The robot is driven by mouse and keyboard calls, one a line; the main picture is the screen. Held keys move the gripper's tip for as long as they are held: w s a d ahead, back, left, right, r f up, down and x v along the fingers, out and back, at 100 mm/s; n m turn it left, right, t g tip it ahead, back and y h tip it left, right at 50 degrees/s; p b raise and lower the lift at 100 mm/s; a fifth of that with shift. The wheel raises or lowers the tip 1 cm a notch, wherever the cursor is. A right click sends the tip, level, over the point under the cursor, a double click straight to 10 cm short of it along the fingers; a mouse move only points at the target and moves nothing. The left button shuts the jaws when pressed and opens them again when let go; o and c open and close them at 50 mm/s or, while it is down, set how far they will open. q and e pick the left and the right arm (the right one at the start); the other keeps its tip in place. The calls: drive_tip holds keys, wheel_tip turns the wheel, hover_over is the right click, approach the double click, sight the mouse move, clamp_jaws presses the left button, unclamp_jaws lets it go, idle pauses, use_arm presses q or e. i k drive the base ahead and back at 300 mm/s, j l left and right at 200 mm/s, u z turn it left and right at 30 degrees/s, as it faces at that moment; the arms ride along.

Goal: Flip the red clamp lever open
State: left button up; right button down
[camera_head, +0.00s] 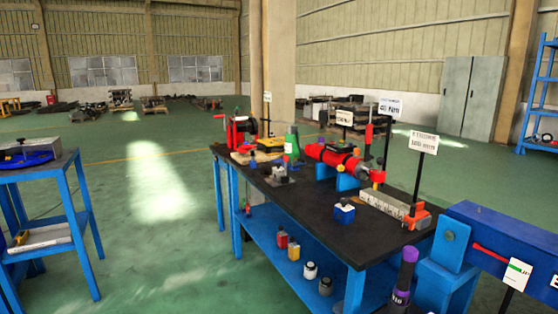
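Several red parts show, and I cannot tell for sure which is the clamp lever. A thin red bar (491,254) lies slanted along the side of the blue beam (480,224) at the right. A red clamp-like block (416,219) sits at the right end of a grey bar (383,205) on the black-topped workbench (300,210). A red cylindrical machine (333,156) stands on the bench, with a red part (378,177) at its right end. Neither of my grippers is in view.
A blue-framed table (68,163) stands at the left. Small bottles (310,271) stand on the bench's lower shelf. Sign posts (424,143) rise from the bench, and a purple-and-black bottle (405,270) stands by its right front corner. The green floor between the tables is clear.

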sight(285, 158)
drive_tip(key=i+j+u, duration=0.1)
drive_tip(key=i+j, duration=0.9)
drive_tip(key=i, duration=0.2)
drive_tip(key=i+j+u, duration=0.15)
drive_tip(key=i+j, duration=0.35)
drive_tip(key=i, duration=0.1)
